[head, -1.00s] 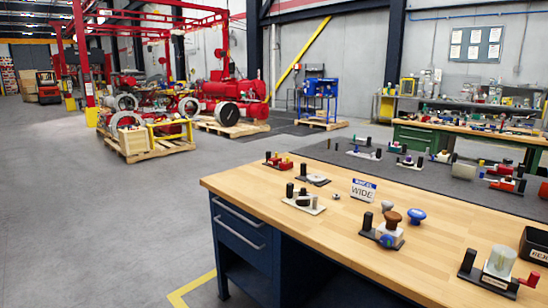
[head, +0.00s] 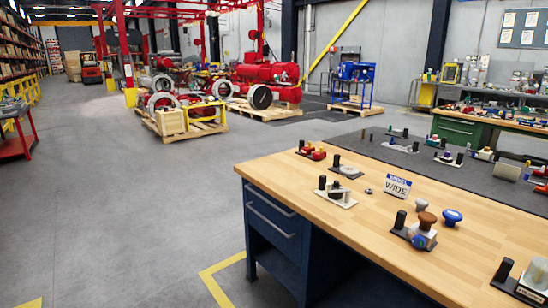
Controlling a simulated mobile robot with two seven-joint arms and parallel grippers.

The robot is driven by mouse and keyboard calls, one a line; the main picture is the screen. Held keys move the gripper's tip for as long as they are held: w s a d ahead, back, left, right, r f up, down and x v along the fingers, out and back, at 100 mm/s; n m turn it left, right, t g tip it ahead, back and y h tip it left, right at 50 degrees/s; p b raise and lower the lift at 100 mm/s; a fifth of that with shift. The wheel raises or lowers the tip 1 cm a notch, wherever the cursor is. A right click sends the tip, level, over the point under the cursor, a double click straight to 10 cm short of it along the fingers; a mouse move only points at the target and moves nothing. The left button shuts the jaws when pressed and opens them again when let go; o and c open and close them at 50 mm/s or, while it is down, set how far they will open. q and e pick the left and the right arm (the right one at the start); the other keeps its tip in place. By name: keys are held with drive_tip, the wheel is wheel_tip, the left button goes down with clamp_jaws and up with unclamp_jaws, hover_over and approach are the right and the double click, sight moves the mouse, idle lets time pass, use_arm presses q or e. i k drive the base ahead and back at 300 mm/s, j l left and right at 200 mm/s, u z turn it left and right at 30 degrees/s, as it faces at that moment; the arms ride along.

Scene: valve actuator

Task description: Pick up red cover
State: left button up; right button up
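A small valve assembly with red parts (head: 314,153) stands at the far left corner of the wooden workbench (head: 330,197). It is small in the head view, and I cannot tell whether one of its red parts is the red cover. Neither of my grippers is in view.
Several valve parts stand on the bench: a white-plate assembly (head: 336,193), a blue knob (head: 452,215), a brown-topped assembly (head: 423,232) and a WIDE sign (head: 397,187). A dark mat table (head: 450,173) lies behind. The grey floor (head: 130,220) to the left is clear.

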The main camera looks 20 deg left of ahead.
sight(306, 152)
drive_tip(key=i+j+u, duration=0.2)
drive_tip(key=i+u, duration=0.85)
drive_tip(key=i, duration=0.15)
drive_tip(key=i+j+u, duration=0.1)
drive_tip(key=i+u, duration=0.3)
drive_tip(key=i, duration=0.3)
drive_tip(key=i+l+u, duration=0.15)
drive_tip(key=i+u, duration=0.2)
drive_tip(key=i, duration=0.35)
drive_tip(key=i+j, duration=0.15)
drive_tip(key=i, duration=1.3)
drive_tip(key=i+l+z, duration=0.15)
drive_tip(key=i+z, duration=0.8)
drive_tip(key=i+j+z, duration=0.15)
drive_tip(key=i+z, duration=0.35)
drive_tip(key=i+l+z, duration=0.2)
drive_tip(key=i+z, duration=0.25)
drive_tip(key=i+l+z, duration=0.1)
drive_tip(key=i+z, duration=1.05)
drive_tip(key=i, duration=0.45)
drive_tip(key=i+j+z, duration=0.2)
drive_tip(key=i, duration=0.45)
drive_tip(key=i+z, duration=0.25)
drive_tip(key=z, duration=0.25)
drive_tip(key=i+z, duration=0.3)
drive_tip(key=z, duration=0.2)
drive_tip(key=i+j+z, duration=0.2)
drive_tip(key=z, duration=2)
